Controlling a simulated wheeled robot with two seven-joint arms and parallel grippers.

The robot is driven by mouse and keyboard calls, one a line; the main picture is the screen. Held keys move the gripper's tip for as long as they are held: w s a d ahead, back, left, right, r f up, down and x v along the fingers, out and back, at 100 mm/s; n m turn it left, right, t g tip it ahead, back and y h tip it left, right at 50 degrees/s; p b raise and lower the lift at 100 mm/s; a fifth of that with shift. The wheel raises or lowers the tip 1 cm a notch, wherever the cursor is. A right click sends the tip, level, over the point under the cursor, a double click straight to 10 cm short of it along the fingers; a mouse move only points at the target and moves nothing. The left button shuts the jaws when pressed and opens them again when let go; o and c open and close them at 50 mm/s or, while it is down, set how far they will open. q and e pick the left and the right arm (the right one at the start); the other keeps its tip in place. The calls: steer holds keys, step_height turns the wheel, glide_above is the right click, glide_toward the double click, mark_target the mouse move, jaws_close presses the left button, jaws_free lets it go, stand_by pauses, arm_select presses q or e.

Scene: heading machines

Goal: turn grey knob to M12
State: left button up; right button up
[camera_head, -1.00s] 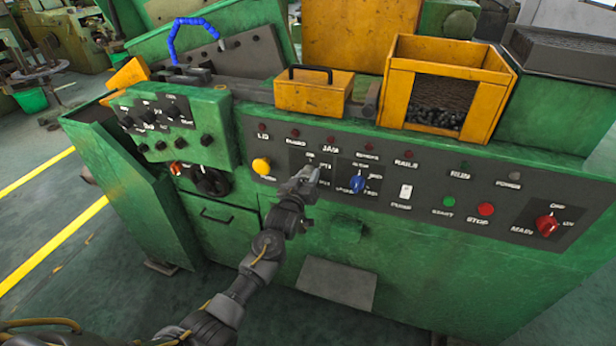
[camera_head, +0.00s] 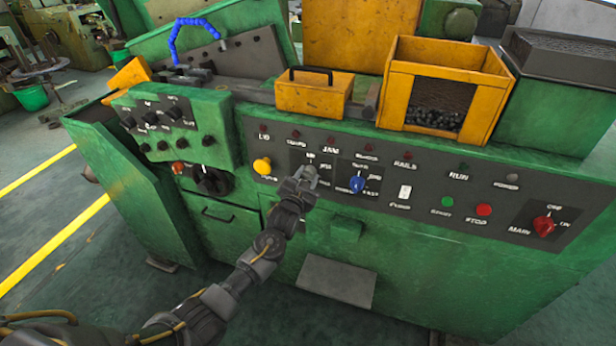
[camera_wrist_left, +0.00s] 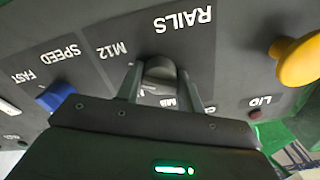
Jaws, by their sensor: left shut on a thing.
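The grey knob (camera_wrist_left: 160,69) sits on the dark control panel under the RAILS label in the left wrist view. The M12 label (camera_wrist_left: 113,50) is to its left in that view, and another size label is partly hidden by the fingers. My left gripper (camera_wrist_left: 161,82) is shut on the grey knob, one finger on each side of it. In the head view my left gripper (camera_head: 305,174) is at the panel between the yellow button and the blue knob, and it hides the grey knob there. I cannot tell exactly where the knob points. My right gripper is out of view.
A yellow button (camera_head: 262,166) is left of the gripper and a blue speed knob (camera_head: 357,184) is right of it. A white switch (camera_head: 405,191), green and red buttons and a red main knob (camera_head: 545,225) are farther right.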

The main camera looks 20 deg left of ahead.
arm_select(q)
steer(key=shift+m, duration=0.5)
steer(key=o, duration=1)
steer(key=s+b, duration=0.1)
steer(key=s, duration=0.9)
steer(key=shift+s+a+b, duration=0.35)
steer(key=shift+s+b, duration=0.05)
